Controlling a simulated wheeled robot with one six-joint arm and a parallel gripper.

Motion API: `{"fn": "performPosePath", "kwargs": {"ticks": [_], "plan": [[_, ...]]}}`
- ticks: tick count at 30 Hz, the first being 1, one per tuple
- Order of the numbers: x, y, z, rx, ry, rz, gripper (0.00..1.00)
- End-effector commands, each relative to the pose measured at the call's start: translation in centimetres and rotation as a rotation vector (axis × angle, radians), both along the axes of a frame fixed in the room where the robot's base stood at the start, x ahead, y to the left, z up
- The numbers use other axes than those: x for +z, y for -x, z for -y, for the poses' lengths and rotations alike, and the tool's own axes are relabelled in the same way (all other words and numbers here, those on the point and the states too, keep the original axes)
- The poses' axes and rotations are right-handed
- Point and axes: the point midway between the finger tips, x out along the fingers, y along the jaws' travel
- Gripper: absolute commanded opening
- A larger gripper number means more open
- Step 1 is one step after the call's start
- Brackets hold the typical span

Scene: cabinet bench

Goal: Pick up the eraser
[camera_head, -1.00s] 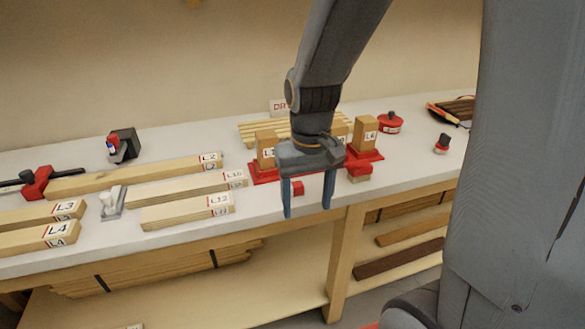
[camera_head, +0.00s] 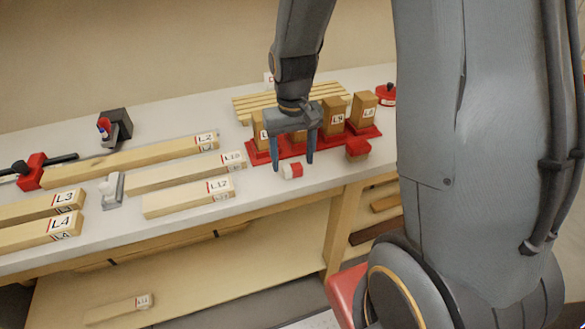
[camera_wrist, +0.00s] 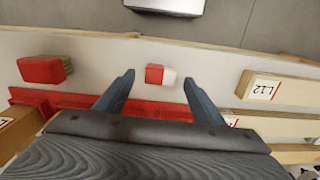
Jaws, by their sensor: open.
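The eraser (camera_head: 292,170) is a small block, part red and part white, lying on the white bench top near its front edge. In the wrist view the eraser (camera_wrist: 160,75) lies between and a little beyond the fingertips, with a gap on both sides. My gripper (camera_head: 293,165) is open and empty, pointing down at the eraser from above. In the wrist view its two blue fingers (camera_wrist: 158,76) stand wide apart. I cannot tell the exact height of the fingertips above the bench.
A red tray (camera_head: 262,157) with upright wooden blocks stands just behind the gripper. A red-topped block (camera_head: 357,149) is to the right. Labelled beams such as L12 (camera_head: 188,197) lie to the left. The bench top (camera_head: 255,190) around the eraser is clear.

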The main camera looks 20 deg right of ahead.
Motion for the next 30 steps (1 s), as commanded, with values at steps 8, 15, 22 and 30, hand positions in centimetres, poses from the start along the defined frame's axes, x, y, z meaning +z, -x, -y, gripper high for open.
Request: {"fn": "performPosePath", "kwargs": {"ticks": [8, 15, 22, 30], "plan": [[-1.8, 0.1, -0.1, 0.003, 0.0, 0.0, 0.62], [-1.8, 0.1, -0.1, 0.003, 0.0, 0.0, 0.54], [-1.8, 0.1, -0.1, 0.003, 0.0, 0.0, 0.18], [-1.7, 0.0, -0.1, 0.003, 0.0, 0.001, 0.18]]}}
